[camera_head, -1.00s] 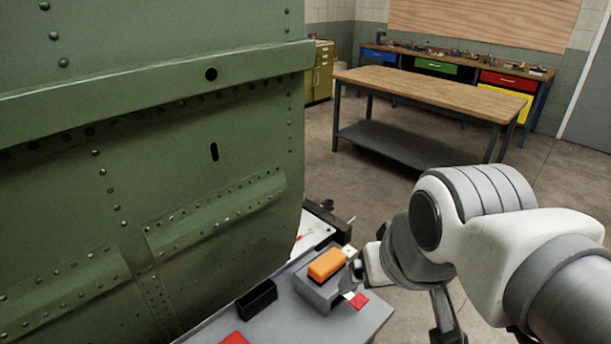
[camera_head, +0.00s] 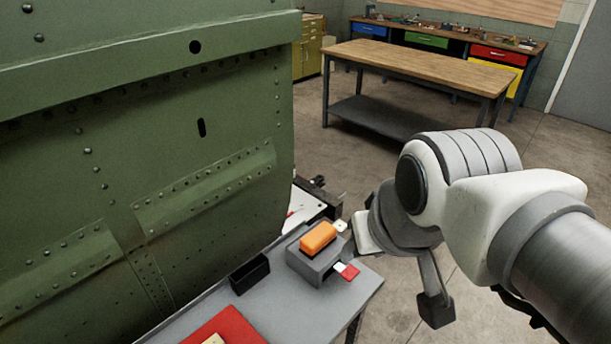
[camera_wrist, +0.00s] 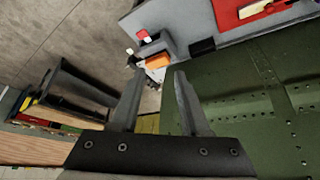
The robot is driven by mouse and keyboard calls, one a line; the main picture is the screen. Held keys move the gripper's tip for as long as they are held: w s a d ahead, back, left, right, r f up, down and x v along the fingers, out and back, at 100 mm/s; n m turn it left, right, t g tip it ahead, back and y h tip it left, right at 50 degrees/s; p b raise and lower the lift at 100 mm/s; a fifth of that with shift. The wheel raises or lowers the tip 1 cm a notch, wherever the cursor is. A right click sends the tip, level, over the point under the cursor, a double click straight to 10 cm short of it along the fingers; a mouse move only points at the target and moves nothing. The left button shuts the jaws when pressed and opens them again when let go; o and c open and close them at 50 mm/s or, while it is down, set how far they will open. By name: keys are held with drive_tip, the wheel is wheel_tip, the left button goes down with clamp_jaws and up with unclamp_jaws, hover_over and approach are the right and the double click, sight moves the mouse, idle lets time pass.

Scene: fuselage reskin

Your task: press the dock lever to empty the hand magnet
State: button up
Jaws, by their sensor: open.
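The dock is a grey block (camera_head: 307,268) on a grey bench top. The orange hand magnet (camera_head: 318,236) lies on top of it. The dock lever, a pale strip with a red end (camera_head: 349,271), sticks out on the dock's right side. In the wrist view the magnet (camera_wrist: 158,61) shows just beyond my fingertips and the red lever end (camera_wrist: 143,35) beyond that. My gripper (camera_wrist: 158,78) is open, with nothing between its fingers. In the head view my wrist is to the right of the dock, and the fingers are mostly hidden. I see no contact with the lever.
A large green riveted fuselage panel (camera_head: 150,160) stands at left, close to the bench (camera_head: 290,305). A black open box (camera_head: 250,274) and a red mat (camera_head: 228,328) lie on the bench. A wooden table (camera_head: 420,65) stands behind, with open floor between.

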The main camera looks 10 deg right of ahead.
clamp_jaws()
idle(1.3)
